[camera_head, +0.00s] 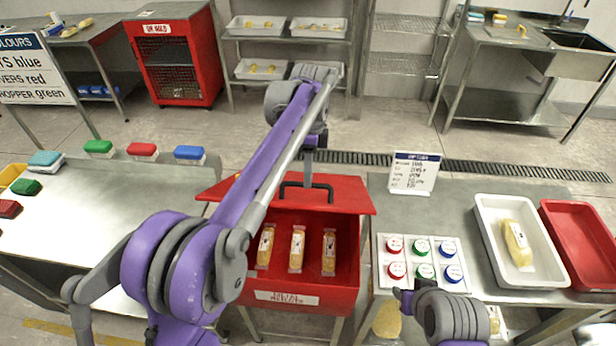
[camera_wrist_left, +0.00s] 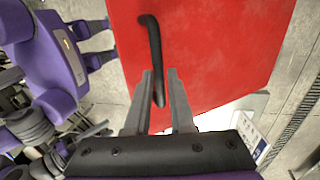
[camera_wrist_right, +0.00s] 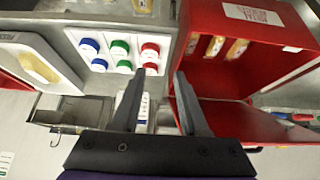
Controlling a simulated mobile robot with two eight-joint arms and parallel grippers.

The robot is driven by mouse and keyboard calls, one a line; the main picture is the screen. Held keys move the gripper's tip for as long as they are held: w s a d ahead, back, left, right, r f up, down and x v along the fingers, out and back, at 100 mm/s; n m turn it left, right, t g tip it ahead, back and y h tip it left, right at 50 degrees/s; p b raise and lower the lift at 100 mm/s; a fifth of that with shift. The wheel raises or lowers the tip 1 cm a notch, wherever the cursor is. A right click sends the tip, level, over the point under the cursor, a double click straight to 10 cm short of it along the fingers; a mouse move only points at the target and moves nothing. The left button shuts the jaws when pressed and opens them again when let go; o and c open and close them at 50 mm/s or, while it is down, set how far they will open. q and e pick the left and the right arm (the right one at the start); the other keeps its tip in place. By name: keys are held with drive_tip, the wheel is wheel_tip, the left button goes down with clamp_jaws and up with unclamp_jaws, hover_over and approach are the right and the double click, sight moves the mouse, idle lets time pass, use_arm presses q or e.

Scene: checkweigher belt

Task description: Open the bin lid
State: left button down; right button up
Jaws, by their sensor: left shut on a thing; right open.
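The red bin (camera_head: 310,297) stands in the middle of the head view. Its red lid (camera_head: 349,192) is raised and tilted at the back, so the inside shows, with several yellow packs (camera_head: 297,250) in it. A black handle (camera_head: 291,186) is on the lid. My left gripper (camera_head: 308,165) is at the handle, its fingers partly hidden in the head view. In the left wrist view its fingers are shut on the handle (camera_wrist_left: 153,40) against the red lid. My right gripper (camera_wrist_right: 160,77) is open and empty, above the gap between bin and right table.
Right of the bin, a table holds a white panel with red, green and blue caps (camera_head: 422,262), a small sign (camera_head: 414,172), a white tray (camera_head: 483,215) with a pack, and a red tray (camera_head: 585,240). The left table (camera_head: 100,215) carries coloured brushes along its edges.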

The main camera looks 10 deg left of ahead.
drive_tip(key=shift+c, duration=1.3)
drive_tip(key=shift+a+f+n, duration=0.15)
drive_tip(key=shift+a+n, duration=0.05)
drive_tip(key=shift+n, duration=0.3)
drive_tip(key=shift+c, duration=1.3)
drive_tip(key=shift+w+a+f+n, duration=0.15)
drive_tip(key=shift+a+n, duration=0.15)
drive_tip(key=shift+n, duration=0.5)
clamp_jaws()
drive_tip(key=a+r+n+t, duration=0.2)
drive_tip(key=a+n+t, duration=0.2)
drive_tip(key=a+n, duration=0.9)
drive_tip(key=a+r+n+t, duration=0.3)
drive_tip(key=a+n, duration=0.3)
drive_tip(key=n, duration=1.4)
drive_tip(key=w, duration=1.2)
drive_tip(key=shift+t, duration=0.3)
